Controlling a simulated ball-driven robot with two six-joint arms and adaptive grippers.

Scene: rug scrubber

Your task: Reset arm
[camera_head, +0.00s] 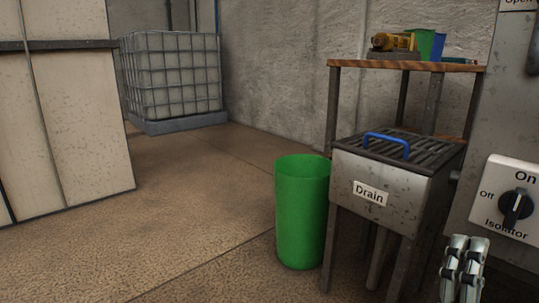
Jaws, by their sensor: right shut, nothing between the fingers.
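My right gripper (465,262) shows at the bottom right, its metal fingers pointing up and closed together. Nothing is between the fingers. My left gripper and arm are out of view.
A metal drain unit (350,170) with a blue handle (387,139) on its grate stands beside a green bin (302,212). An isolator switch (515,207) is at right. A wooden shelf (350,64) holds a yellow tool (393,42). A caged tank (175,75) stands behind open floor.

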